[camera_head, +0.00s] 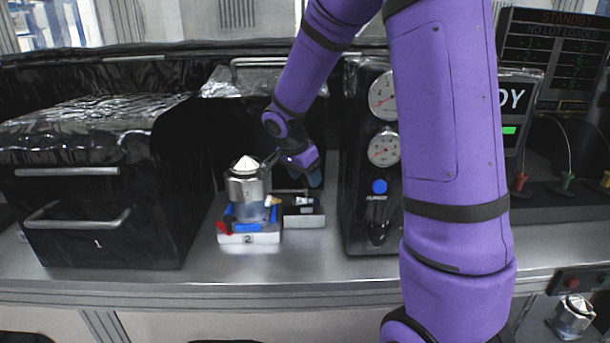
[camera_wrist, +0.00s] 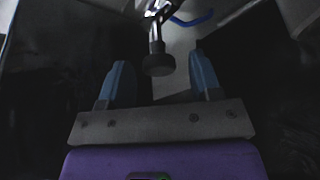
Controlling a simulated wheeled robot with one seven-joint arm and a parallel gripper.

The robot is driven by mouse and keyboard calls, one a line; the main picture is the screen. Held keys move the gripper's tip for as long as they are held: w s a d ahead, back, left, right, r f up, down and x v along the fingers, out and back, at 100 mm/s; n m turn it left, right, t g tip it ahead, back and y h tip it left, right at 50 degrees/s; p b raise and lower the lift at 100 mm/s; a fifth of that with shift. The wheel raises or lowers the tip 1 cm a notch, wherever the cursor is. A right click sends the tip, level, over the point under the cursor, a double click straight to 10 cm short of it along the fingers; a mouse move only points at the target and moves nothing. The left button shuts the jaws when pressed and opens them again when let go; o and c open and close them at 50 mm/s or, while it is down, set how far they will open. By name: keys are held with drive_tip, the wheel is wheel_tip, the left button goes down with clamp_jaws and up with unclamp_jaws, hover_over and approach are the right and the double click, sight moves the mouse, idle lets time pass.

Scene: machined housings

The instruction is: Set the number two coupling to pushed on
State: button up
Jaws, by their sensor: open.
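A metal cylindrical housing (camera_head: 247,190) with a white cone on top stands upright on a blue and white block marked 2 (camera_head: 262,238). My gripper (camera_head: 314,178) is behind and to the right of this housing, pointing down at the dark recess. In the wrist view my gripper (camera_wrist: 160,68) has its two blue fingers apart. A dark round knob (camera_wrist: 158,65) on a metal stem shows between the fingertips; I cannot tell whether it touches either finger. I cannot tell for certain which part is the number two coupling.
A black-covered drawer unit marked 1 (camera_head: 98,242) stands on the left. A gauge panel (camera_head: 372,215) with a blue button stands close on the right. The steel bench (camera_head: 300,262) is clear in front. Another housing (camera_head: 572,316) is at the lower right.

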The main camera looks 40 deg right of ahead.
clamp_jaws()
drive_tip(key=w+a, duration=0.2)
drive_tip(key=a, duration=0.1)
drive_tip(key=shift+w+a, duration=0.1)
unclamp_jaws()
idle(0.3)
drive_tip(key=v, duration=1)
drive_tip(key=shift+r, duration=0.4)
drive_tip(key=shift+a, duration=0.1)
